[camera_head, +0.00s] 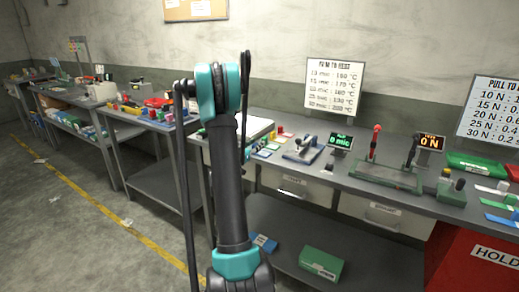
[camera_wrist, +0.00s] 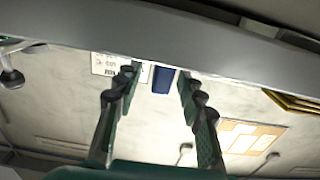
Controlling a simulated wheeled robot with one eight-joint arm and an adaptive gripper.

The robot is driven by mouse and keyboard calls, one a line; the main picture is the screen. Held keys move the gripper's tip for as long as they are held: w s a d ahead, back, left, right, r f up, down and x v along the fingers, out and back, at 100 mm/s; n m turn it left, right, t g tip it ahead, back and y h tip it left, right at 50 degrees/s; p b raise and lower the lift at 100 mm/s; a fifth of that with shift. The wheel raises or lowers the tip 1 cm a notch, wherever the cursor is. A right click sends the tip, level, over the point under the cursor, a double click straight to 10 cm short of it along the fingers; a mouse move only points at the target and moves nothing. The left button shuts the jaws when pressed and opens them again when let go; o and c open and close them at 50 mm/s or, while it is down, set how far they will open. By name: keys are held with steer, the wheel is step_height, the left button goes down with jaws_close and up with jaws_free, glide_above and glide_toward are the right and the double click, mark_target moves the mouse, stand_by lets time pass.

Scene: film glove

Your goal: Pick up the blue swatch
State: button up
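In the head view, a small flat blue piece (camera_head: 263,153) lies among coloured pieces on the middle bench, left of a grey device. More flat blue pieces (camera_head: 500,221) lie at the bench's right end. I cannot tell which is the blue swatch. My gripper (camera_wrist: 158,84) shows in the wrist view with its two fingers spread and nothing held between them. A blue rectangle (camera_wrist: 163,79) appears beyond the fingers, apart from them; I cannot tell what it is. My arm stands upright in the head view, and the gripper cannot be made out there.
The bench (camera_head: 333,183) carries a green-based device (camera_head: 385,177), a small display (camera_head: 341,141) and a red-handled tool. A printed sign (camera_head: 334,86) stands behind. A green box (camera_head: 321,263) sits on the lower shelf. Floor at the left is mostly clear.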

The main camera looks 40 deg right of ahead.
jaws_close()
steer(key=shift+r, duration=0.2)
stand_by(0.3)
